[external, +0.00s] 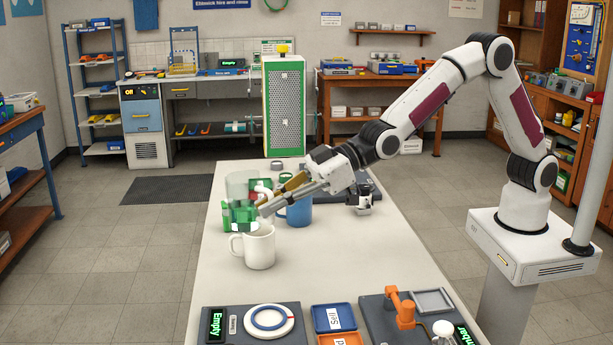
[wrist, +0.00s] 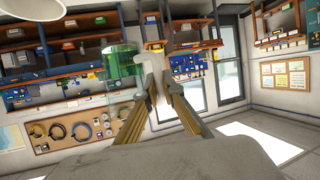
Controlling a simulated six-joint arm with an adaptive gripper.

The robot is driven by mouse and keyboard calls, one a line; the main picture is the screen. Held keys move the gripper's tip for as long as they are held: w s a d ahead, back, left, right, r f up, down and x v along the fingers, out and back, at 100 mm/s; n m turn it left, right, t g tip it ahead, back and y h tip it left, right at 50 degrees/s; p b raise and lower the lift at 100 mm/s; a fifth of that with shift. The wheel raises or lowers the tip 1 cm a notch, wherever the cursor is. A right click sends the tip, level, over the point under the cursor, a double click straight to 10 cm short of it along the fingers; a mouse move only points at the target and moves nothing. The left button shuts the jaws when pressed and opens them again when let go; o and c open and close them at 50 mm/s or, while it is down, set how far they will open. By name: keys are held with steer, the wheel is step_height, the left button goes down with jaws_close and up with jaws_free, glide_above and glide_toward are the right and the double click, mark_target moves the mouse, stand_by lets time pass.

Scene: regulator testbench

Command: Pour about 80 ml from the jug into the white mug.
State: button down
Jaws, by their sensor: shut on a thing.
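The jug (external: 238,207) is see-through with green in its lower part and has a pale handle. It is just behind and left of the white mug (external: 259,248), which stands upright on the table. My gripper (external: 266,206) reaches in from the right and is shut on the jug's handle. In the wrist view the jug (wrist: 121,63) is left of the fingertips (wrist: 158,88), with the pale handle between them. I cannot tell how far the jug is off the table or tilted. The mug's inside is hidden.
At the front are a scale-like plate (external: 268,321), a blue tray (external: 333,318) and an orange fixture (external: 402,308). The table between mug and plate is clear.

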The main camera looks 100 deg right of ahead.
mark_target(259, 225)
steer(key=f, duration=0.4)
steer(key=a+f, duration=0.1)
steer(key=f, duration=0.9)
steer(key=shift+s+a+f, duration=0.2)
steer(key=shift+a, duration=0.2)
steer(key=shift+s+d+r+m+t+y, duration=0.2)
steer(key=shift+d+r+m+t+y, duration=0.5)
steer(key=shift+d+r+m, duration=0.5)
steer(key=shift+s+d+r+m+t+y, duration=0.2)
steer(key=shift+d+r+m+t+y, duration=0.35)
steer(key=shift+d+r+m+t, duration=0.65)
steer(key=shift+s+d+r+m+t+y, duration=0.2)
steer(key=shift+d+r+m+t+y, duration=0.2)
steer(key=shift+d+r+m+y, duration=0.75)
steer(key=shift+r+m+t+h, duration=0.4)
steer(key=shift+r+m+t, duration=0.35)
steer(key=shift+m, duration=0.5)
steer(key=shift+d+m, duration=0.15)
steer(key=shift+m, duration=0.15)
